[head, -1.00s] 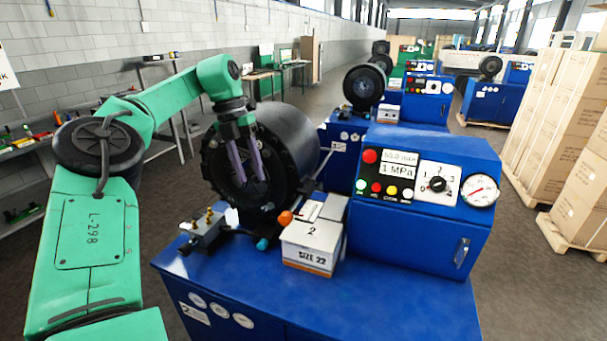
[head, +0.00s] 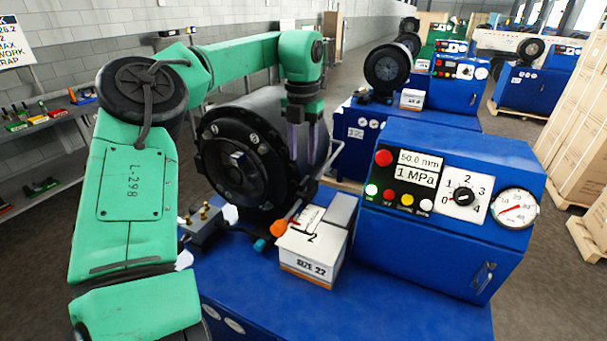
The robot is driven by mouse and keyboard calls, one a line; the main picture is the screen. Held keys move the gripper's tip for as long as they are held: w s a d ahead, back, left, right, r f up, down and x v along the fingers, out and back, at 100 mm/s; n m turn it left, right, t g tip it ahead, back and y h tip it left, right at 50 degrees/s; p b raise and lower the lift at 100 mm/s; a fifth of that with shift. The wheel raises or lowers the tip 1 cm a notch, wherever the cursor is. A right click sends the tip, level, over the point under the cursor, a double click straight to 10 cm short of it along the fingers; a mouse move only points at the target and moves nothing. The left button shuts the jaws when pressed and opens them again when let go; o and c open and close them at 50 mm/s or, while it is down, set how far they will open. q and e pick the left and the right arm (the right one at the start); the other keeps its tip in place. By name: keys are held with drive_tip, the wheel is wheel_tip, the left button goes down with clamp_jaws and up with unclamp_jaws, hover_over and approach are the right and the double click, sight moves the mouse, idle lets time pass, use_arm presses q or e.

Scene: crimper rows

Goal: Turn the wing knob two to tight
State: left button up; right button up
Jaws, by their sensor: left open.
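A black knob (head: 463,197) sits on a white dial plate marked 0 to 4, on the sloped blue control panel (head: 400,150). I cannot tell which mark it points to. My left gripper (head: 307,165) hangs with its two purple fingers pointing down, apart and empty. In the picture it is at the right side of the round black crimper head (head: 240,160), left of the panel and clear of the knob. My right gripper is not in view.
A pressure gauge (head: 515,208) is right of the knob; colored buttons (head: 389,194) and a display reading 50.0 mm and 1 MPa (head: 416,168) are left. A box marked SIZE 22 (head: 312,250) stands on the blue bench. Stacked cartons (head: 580,125) stand at the right.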

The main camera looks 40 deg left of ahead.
sight(304, 181)
use_arm(q)
drive_tip(key=f, duration=0.1)
drive_tip(key=w+f+p, duration=0.1)
drive_tip(key=f, duration=0.3)
drive_tip(key=shift+w+a, duration=0.15)
drive_tip(key=shift+a, duration=0.2)
drive_tip(key=f, duration=0.1)
drive_tip(key=f+p, duration=0.1)
drive_tip(key=f, duration=0.1)
drive_tip(key=shift+w+a, duration=0.15)
drive_tip(key=shift+w, duration=0.25)
drive_tip(key=shift+s+f, duration=0.1)
drive_tip(key=shift+s+d+r, duration=0.2)
drive_tip(key=shift+s+d, duration=0.05)
drive_tip(key=shift+s, duration=0.1)
drive_tip(key=c, duration=0.3)
clamp_jaws()
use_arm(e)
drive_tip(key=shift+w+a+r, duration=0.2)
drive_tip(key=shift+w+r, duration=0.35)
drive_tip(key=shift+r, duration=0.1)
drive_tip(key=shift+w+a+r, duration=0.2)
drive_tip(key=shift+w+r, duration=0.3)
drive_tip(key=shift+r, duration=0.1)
